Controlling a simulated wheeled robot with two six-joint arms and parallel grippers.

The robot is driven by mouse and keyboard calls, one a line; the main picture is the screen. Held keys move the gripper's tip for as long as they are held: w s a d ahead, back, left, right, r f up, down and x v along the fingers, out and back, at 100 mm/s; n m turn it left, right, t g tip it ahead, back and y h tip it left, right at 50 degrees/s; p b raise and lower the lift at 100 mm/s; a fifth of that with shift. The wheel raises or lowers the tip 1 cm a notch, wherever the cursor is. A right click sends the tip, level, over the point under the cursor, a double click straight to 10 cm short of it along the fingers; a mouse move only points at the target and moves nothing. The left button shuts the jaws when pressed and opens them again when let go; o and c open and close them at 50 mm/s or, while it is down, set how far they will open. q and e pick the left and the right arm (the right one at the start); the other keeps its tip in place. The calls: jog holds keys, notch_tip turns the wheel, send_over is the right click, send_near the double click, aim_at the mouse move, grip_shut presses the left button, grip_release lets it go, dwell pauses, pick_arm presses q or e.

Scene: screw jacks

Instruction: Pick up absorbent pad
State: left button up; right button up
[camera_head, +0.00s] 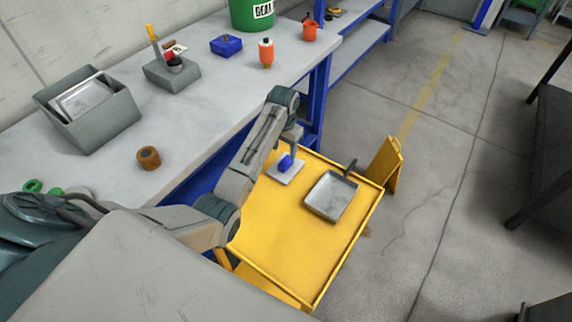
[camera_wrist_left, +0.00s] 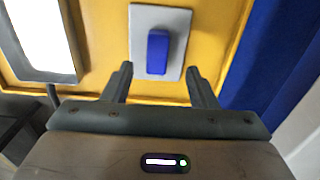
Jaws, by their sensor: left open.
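A flat pale grey square (camera_head: 282,176), which looks like the absorbent pad, lies on the yellow cart top (camera_head: 290,230) near its far left edge. A blue block (camera_head: 286,163) stands up from its middle; I cannot tell whether it is the pad's handle. In the left wrist view the pad (camera_wrist_left: 172,20) and the blue block (camera_wrist_left: 157,52) lie straight ahead. My left gripper (camera_head: 290,150) is open and empty above the block, its fingertips (camera_wrist_left: 159,68) either side of the block's line. Whether they reach down beside it is unclear. My right gripper is not in view.
A shallow metal pan (camera_head: 331,196) with a dark handle lies right of the pad. The cart has a raised rim. The cart's front is clear.

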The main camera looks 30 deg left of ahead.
aim_at(286, 161)
pick_arm(q)
jog(key=shift+w+d+f+p, duration=0.1)
jog(key=shift+f+p, duration=0.25)
jog(key=shift+f, duration=1.15)
jog(key=shift+w+d+f+p, duration=0.1)
jog(key=shift+f+p, duration=0.25)
jog(key=shift+f, duration=1.1)
jog(key=shift+c, duration=0.2)
jog(key=c, duration=1.1)
